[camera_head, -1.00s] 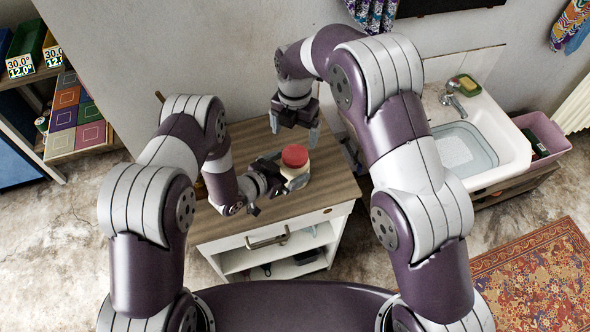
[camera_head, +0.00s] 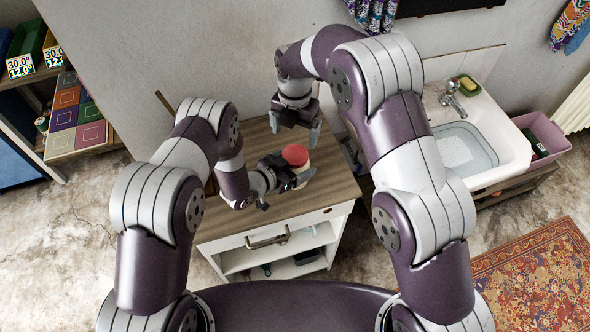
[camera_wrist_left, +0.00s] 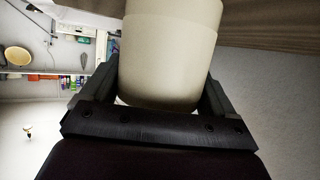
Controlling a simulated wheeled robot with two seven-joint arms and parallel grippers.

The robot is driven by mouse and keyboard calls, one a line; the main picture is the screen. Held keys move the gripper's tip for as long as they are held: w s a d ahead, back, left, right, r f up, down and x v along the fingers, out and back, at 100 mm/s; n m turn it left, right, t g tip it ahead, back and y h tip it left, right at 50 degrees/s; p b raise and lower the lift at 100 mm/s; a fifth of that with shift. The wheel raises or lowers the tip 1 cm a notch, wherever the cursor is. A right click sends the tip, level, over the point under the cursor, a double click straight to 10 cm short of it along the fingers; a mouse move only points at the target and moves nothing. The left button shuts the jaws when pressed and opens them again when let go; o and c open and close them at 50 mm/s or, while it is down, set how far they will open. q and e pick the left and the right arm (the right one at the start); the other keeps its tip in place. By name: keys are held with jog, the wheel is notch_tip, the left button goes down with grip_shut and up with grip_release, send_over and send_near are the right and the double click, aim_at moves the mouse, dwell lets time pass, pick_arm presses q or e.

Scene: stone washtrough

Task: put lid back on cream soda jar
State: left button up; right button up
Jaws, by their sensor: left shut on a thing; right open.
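The cream-coloured jar (camera_head: 303,179) with a round red top (camera_head: 295,154) is over the right part of the wooden cabinet top. I cannot tell whether the red top is a fully seated lid, and no separate lid shows. My left gripper (camera_head: 288,178) comes from the left and is shut on the jar's body. In the left wrist view, the pale jar (camera_wrist_left: 168,55) sits between the two dark fingers, its upper end cut off. I cannot tell if it touches the wood. My right gripper (camera_head: 294,128) is open and empty, pointing down behind the jar.
The wooden cabinet top (camera_head: 325,188) is mostly bare in front of and right of the jar. A wall rises behind it. A white sink (camera_head: 510,145) stands at the right, a shelf with coloured boxes (camera_head: 78,115) at the left.

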aim_at(295, 154)
notch_tip(295, 154, down, 8)
jog(key=shift+f, duration=0.1)
dwell(0.5)
jog(key=c, duration=1.1)
jog(key=m, duration=0.9)
jog(key=shift+m, duration=0.4)
